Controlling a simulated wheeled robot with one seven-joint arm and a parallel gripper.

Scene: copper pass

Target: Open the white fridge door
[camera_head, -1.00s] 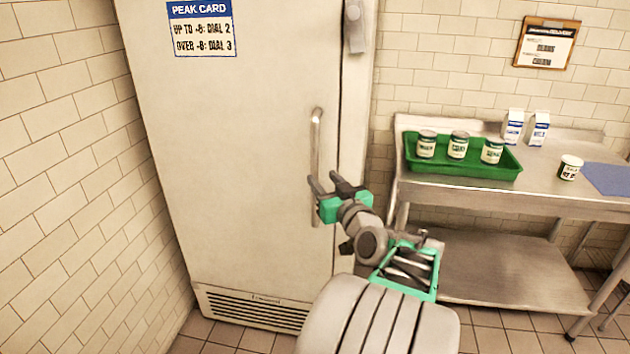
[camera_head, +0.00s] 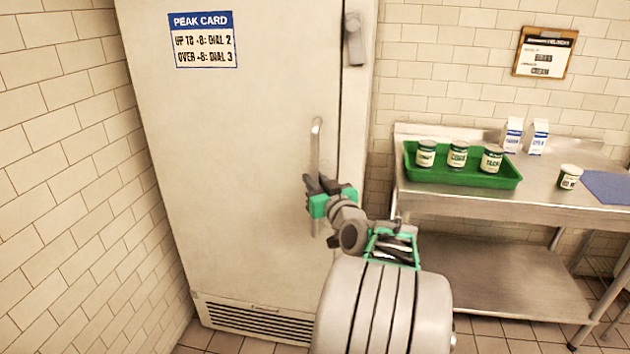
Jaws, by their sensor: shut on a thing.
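The white fridge door (camera_head: 235,170) fills the middle left of the head view and looks shut. Its vertical metal handle (camera_head: 316,145) is on the right side of the door. My gripper (camera_head: 316,186) is at the lower half of the handle, with its dark fingers shut around the bar. The part of the handle between the fingers is hidden by the gripper. The handle's lower end shows just below the gripper.
A steel table (camera_head: 432,205) stands to the right, with a green tray (camera_head: 420,178) of three cans, two cartons, a small tub (camera_head: 569,177) and a blue mat (camera_head: 607,186). A tiled wall (camera_head: 60,180) runs close along the left. A card (camera_head: 203,40) is on the door.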

